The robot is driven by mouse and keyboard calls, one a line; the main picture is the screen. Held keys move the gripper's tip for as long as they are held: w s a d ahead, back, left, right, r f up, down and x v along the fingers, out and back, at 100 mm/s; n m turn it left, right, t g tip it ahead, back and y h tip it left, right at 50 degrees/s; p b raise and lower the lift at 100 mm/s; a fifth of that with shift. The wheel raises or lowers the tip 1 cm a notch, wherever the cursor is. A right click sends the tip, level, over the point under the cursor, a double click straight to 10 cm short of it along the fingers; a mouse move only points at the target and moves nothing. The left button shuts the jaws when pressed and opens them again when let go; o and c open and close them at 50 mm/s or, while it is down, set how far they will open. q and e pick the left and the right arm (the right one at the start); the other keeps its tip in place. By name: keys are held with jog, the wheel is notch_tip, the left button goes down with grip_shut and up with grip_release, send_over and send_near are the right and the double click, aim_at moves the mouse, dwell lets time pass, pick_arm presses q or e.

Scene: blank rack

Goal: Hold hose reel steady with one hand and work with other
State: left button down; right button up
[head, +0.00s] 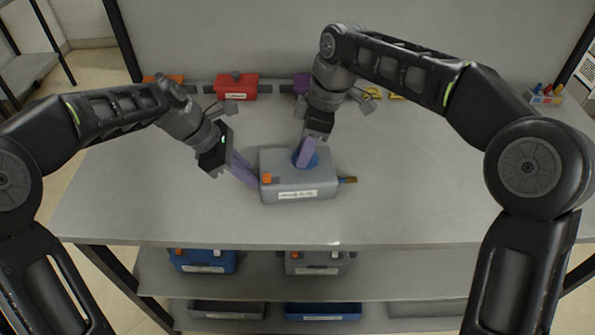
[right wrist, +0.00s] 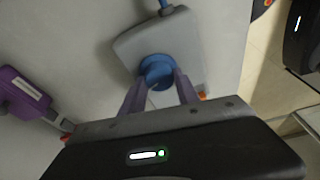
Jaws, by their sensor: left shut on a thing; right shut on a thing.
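The hose reel is a grey box (head: 315,185) with a white label on its front, in the middle of the table. It has an orange block (head: 267,178) at its front left and a short stub (head: 348,180) on its right side. My left gripper (head: 255,180) is shut on the reel's left end, its purple fingers low against it. My right gripper (head: 306,158) comes from above and is shut on the blue round knob (right wrist: 157,70) on top. In the right wrist view its fingers lie on either side of the knob. The fingers partly hide the knob in the head view.
A red box (head: 237,86), an orange box (head: 163,79) and a purple box (head: 301,84) stand along the table's back. A small bin of coloured items (head: 546,97) is at the back right. Boxes and trays fill shelves below. The table's front is clear.

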jog(key=m+t, duration=0.1)
jog(key=m, duration=0.4)
jog(key=shift+c, duration=0.2)
jog(key=o, duration=1)
jog(key=shift+m+h, duration=0.3)
jog(key=shift+m, duration=0.1)
jog(key=shift+o, duration=0.2)
jog(key=shift+w+a+v, duration=0.1)
jog(key=shift+a+v, duration=0.1)
jog(key=shift+v, duration=0.95)
jog(key=shift+w+a+v, duration=0.15)
jog(key=shift+a+v, duration=0.1)
jog(key=shift+v, duration=0.9)
jog(key=shift+w+a+v, duration=0.1)
jog(key=shift+a+v, duration=0.1)
jog(key=shift+v, duration=0.9)
jog(key=shift+r, duration=0.2)
pick_arm(q)
jog(key=c, duration=1.5)
grip_release()
jog(key=shift+o, duration=0.2)
